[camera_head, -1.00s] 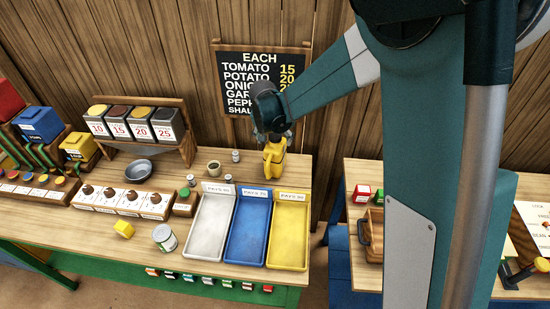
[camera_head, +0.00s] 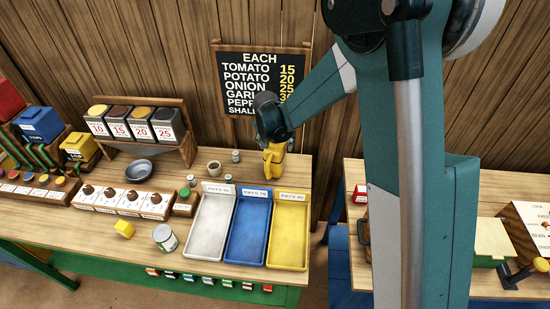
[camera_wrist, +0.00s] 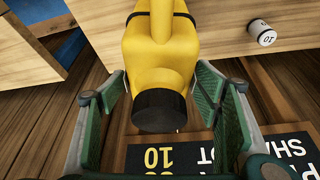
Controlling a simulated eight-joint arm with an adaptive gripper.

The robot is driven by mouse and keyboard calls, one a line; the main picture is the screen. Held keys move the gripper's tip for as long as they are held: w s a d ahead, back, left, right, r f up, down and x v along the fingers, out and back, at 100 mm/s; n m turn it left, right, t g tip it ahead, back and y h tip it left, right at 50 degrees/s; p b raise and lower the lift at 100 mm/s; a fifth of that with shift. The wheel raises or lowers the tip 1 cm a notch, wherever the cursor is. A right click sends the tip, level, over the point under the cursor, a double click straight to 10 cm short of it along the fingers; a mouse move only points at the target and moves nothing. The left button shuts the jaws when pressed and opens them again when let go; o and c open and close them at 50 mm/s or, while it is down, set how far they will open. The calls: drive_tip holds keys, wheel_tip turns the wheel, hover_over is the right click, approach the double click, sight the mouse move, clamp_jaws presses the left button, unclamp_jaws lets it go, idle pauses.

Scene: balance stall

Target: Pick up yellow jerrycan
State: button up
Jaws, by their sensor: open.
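The yellow jerrycan (camera_head: 273,158) stands on the wooden table near its back right edge, in front of the price board. In the wrist view the yellow jerrycan (camera_wrist: 160,55) shows its black cap toward the camera. My gripper (camera_head: 273,140) is over the top of the jerrycan in the head view, partly hiding it. In the wrist view my gripper (camera_wrist: 165,105) is open, with its green-padded fingers on either side of the jerrycan's cap end. The right finger is close to the jerrycan; I cannot tell whether it touches.
The blackboard (camera_head: 250,80) stands behind the jerrycan. White, blue (camera_head: 247,230) and yellow trays (camera_head: 289,230) lie in front of it. A small dark cup (camera_head: 214,168) and small white weights (camera_head: 236,156) stand to its left. A gap separates this table from the one at right.

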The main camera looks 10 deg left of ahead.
idle(0.5)
drive_tip(key=c, duration=1.3)
drive_tip(key=shift+r, duration=0.1)
drive_tip(key=shift+r, duration=4.95)
